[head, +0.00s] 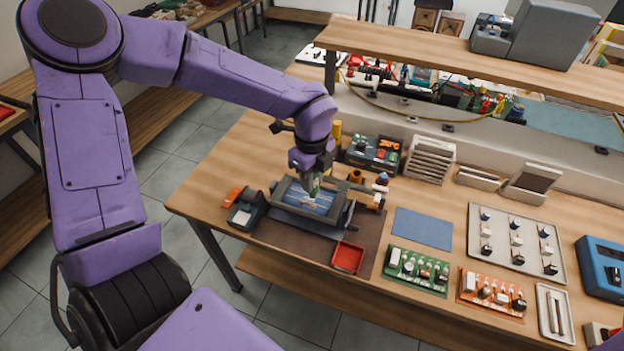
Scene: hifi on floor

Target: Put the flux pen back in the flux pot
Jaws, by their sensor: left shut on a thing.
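My left gripper (311,184) points down over the board holder near the left end of the bench. It is shut on a small, slim, pale-green thing, most likely the flux pen (314,190); little of it shows below the fingers. Below it a blue circuit board (304,198) lies in the dark holder (283,211). A small amber and dark jar (355,176) stands just behind and to the right of the holder and may be the flux pot; it is too small to be sure. My right gripper is not in view.
A soldering station (373,153) with a red display stands behind. A red tray (348,257) lies in front of the holder. A blue mat (423,229), a green board (418,271), an orange board (492,292) and a component tray (556,272) lie to the right. A shelf (440,60) overhangs the back.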

